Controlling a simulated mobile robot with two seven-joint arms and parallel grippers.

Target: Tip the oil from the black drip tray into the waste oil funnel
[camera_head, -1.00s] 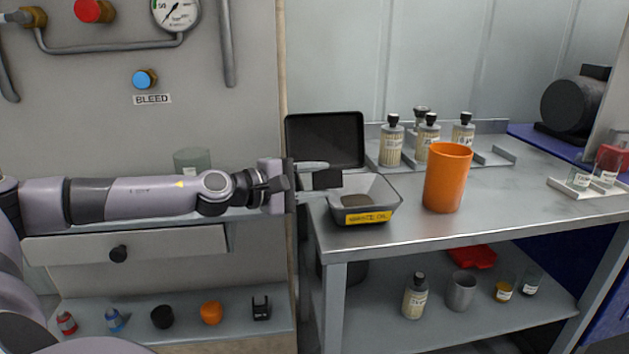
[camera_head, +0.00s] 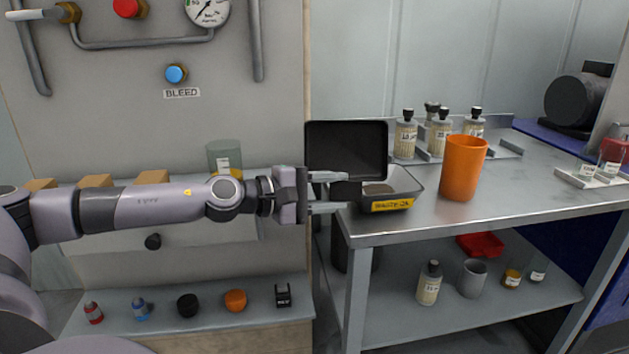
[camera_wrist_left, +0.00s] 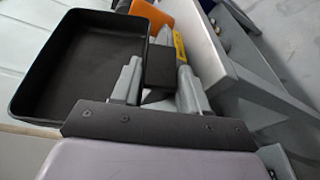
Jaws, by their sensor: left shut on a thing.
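My left gripper (camera_head: 332,192) is shut on the dark grip block of the black drip tray (camera_head: 346,148). The tray is held steeply tilted, its inside facing the head camera. Its inside looks evenly dark, and I cannot make out oil in it. The waste oil funnel (camera_head: 410,189), a grey open basin with a yellow label, sits on the table's left end. The tray's lower edge overlaps its back left part in the head view; I cannot tell whether they touch. In the left wrist view the tray (camera_wrist_left: 82,62) is left of the fingers. My right gripper is not in view.
An orange cup (camera_head: 463,168) stands just right of the funnel on the metal table (camera_head: 520,205). Several labelled bottles (camera_head: 405,135) stand in a rack behind. A panel with a gauge (camera_head: 208,10) is at left. The table's front middle is clear.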

